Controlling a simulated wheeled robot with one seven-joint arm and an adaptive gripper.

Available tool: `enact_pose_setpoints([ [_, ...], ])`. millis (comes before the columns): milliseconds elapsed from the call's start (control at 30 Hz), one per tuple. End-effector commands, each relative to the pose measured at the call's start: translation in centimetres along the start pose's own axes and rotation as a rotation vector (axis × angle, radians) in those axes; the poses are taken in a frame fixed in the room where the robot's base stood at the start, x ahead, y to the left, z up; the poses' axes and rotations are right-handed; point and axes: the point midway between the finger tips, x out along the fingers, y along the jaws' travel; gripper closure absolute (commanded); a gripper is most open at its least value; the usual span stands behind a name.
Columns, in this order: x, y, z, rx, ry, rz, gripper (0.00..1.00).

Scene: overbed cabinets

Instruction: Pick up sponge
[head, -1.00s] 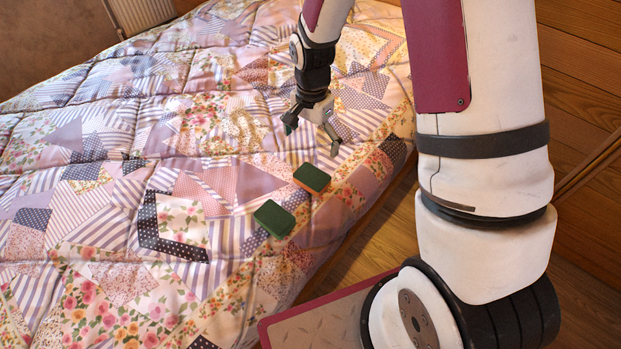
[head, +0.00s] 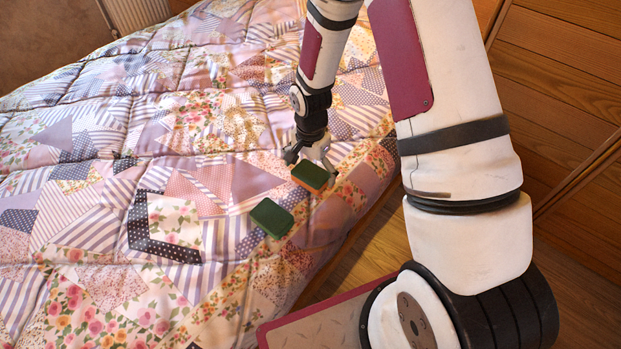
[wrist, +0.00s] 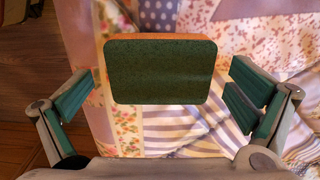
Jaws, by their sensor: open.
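Two sponges lie on the patchwork quilt of the bed. One sponge (head: 311,175), orange with a green top, is right by my gripper (head: 311,160). The other sponge (head: 271,217), green on top, lies nearer and to the left, apart from the gripper. In the wrist view one sponge (wrist: 160,72) fills the upper middle, green face toward the camera with an orange edge at the top. My gripper is open in the wrist view (wrist: 163,88), with a finger on either side of the sponge and gaps between. Contact with the sponge is not visible.
The quilted bed (head: 80,240) spreads to the left, mostly clear. Its edge drops to the wooden floor (head: 375,240) on the right. Wooden cabinet fronts (head: 560,90) stand at the far right.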

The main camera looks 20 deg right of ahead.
Motion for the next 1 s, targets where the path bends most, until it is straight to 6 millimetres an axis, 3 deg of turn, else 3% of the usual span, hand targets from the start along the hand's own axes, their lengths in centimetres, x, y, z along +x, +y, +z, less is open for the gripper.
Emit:
enact_pose_setpoints([
  [233,0.5,-0.1,0.0,0.0,0.001,-0.002,0.0],
  [467,0.5,0.0,-0.1,0.0,0.001,-0.001,0.31],
  [1000,-0.5,-0.1,-0.1,0.0,0.002,-0.002,0.31],
])
